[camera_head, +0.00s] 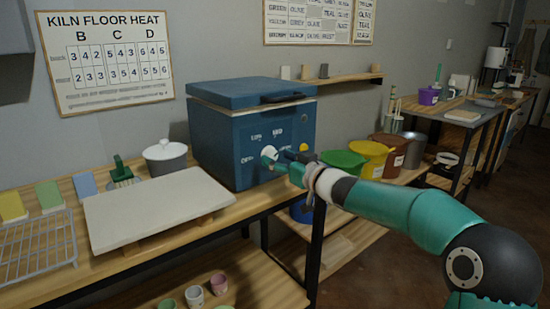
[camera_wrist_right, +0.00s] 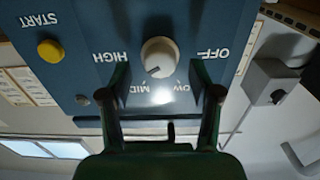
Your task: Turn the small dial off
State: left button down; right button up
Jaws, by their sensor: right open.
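The small dial (camera_head: 268,151) is a round white knob on the front of a blue kiln (camera_head: 215,150). In the right wrist view, where the panel appears upside down, the dial (camera_wrist_right: 160,56) sits among the labels OFF, LOW, MID and HIGH. A short dark mark on it appears to point towards MID. My right gripper (camera_wrist_right: 162,80) is open, its two green fingers apart on either side of the dial and close to the panel. I cannot tell whether they touch it. In the head view the right gripper (camera_head: 277,163) partly covers the panel. My left gripper is not in view.
A yellow START button (camera_wrist_right: 50,50) is on the same panel. A white slab (camera_head: 155,208) and a lidded pot (camera_head: 165,157) stand left of the kiln. Green and yellow tubs (camera_head: 371,158) stand to its right, close to my right arm.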

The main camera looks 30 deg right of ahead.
jog(key=shift+w, duration=1.05)
jog(key=shift+s+a+r, duration=0.1)
jog(key=shift+r, duration=0.05)
jog(key=c, duration=1.1)
